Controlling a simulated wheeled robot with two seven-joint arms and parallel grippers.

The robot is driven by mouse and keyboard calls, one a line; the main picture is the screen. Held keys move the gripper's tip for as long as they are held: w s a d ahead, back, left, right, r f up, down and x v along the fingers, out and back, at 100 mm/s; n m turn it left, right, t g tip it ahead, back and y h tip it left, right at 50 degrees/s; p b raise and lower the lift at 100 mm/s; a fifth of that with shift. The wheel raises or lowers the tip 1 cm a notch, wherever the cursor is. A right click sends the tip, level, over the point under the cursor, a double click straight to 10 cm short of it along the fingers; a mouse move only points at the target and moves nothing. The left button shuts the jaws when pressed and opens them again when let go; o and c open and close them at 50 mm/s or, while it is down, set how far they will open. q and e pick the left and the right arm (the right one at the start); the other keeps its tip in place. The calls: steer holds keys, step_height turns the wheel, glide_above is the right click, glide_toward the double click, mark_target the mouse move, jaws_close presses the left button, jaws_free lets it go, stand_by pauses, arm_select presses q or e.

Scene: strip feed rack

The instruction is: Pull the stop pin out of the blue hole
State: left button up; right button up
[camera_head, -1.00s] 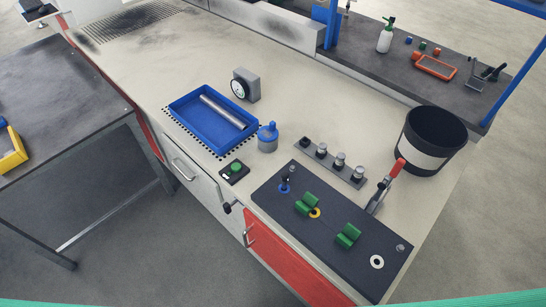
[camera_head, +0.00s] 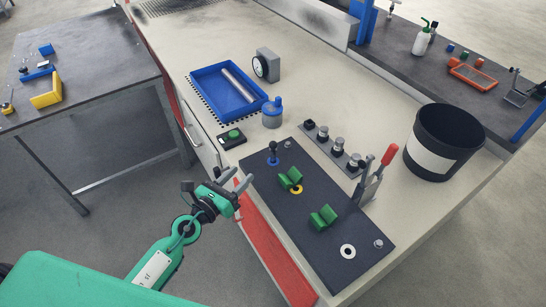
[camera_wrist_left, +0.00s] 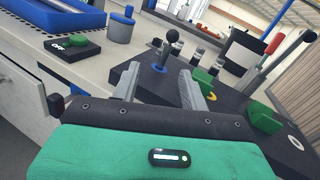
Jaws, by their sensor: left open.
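The stop pin (camera_head: 273,150) has a dark round knob and stands upright in the blue hole (camera_head: 273,161) at the far left end of the dark plate (camera_head: 316,244). In the left wrist view the pin (camera_wrist_left: 171,42) rises from the blue ring (camera_wrist_left: 159,68), a little beyond the fingertips. My left gripper (camera_head: 237,177) is open and empty, in front of the plate's near edge and short of the pin. In the wrist view its two fingers (camera_wrist_left: 160,82) stand apart with nothing between them. My right gripper is not in view.
Green blocks (camera_head: 290,179) stand on the plate near a yellow ring (camera_head: 296,190); a white ring (camera_head: 348,251) lies farther right. A red-handled clamp (camera_head: 377,172) and a black bin (camera_head: 443,143) stand behind. A green button box (camera_head: 232,137) and blue tray (camera_head: 229,111) are to the left.

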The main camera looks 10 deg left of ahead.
mark_target(273, 149)
arm_select(q)
steer(key=w+d+m, duration=0.1)
steer(key=w, duration=0.1)
steer(key=w+d+m, duration=0.1)
steer(key=w+d, duration=0.1)
steer(key=w, duration=0.1)
steer(key=w+d+p, duration=0.1)
steer(key=w, duration=0.1)
steer(key=shift+w+d+r+m+g+h, duration=0.15)
steer(key=shift+d+r+m+g+h, duration=0.15)
steer(key=shift+d+r+m+h, duration=0.1)
steer(key=shift+x, duration=2.75)
steer(key=shift+f, duration=0.2)
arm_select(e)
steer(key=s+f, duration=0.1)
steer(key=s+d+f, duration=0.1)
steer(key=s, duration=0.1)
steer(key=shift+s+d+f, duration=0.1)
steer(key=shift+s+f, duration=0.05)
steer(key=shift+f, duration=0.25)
arm_select(q)
steer(key=shift+c, duration=0.3)
jaws_close()
